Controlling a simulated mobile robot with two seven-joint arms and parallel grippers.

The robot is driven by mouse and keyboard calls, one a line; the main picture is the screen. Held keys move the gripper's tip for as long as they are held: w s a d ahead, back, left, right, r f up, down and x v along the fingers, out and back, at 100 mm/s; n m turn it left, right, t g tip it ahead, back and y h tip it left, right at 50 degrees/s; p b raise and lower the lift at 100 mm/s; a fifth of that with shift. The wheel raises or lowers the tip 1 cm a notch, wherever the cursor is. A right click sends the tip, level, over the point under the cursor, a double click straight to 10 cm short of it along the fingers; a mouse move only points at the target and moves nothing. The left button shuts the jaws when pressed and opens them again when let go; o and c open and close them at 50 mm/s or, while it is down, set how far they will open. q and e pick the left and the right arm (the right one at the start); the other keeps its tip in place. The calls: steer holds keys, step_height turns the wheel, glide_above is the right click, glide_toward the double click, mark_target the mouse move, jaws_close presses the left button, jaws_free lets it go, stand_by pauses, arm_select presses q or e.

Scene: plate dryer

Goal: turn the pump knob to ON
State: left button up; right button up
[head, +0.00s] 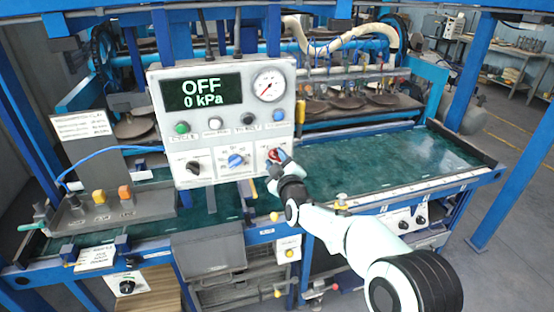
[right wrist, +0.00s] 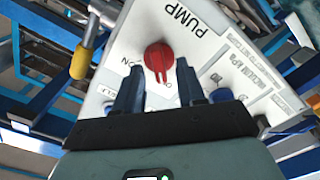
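The grey control panel (head: 222,110) faces me in the head view. Its display (head: 203,92) reads OFF and 0 kPa. The red pump knob (head: 273,155) is at the panel's lower right, partly hidden by my right gripper (head: 279,160). In the right wrist view the red knob (right wrist: 157,53) sits under the PUMP label, with ON lettering at left and a partly covered label at right. My right gripper (right wrist: 158,68) is open, with a finger on each side of the knob's bar. Contact with the knob cannot be told. My left gripper is not in view.
A blue knob (head: 236,160) and a black knob (head: 193,167) sit left of the pump knob. A blue button (head: 278,115) is above it. A yellow-tipped lever (head: 301,112) stands at the panel's right edge. The green table (head: 370,165) extends behind.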

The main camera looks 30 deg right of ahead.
jaws_close()
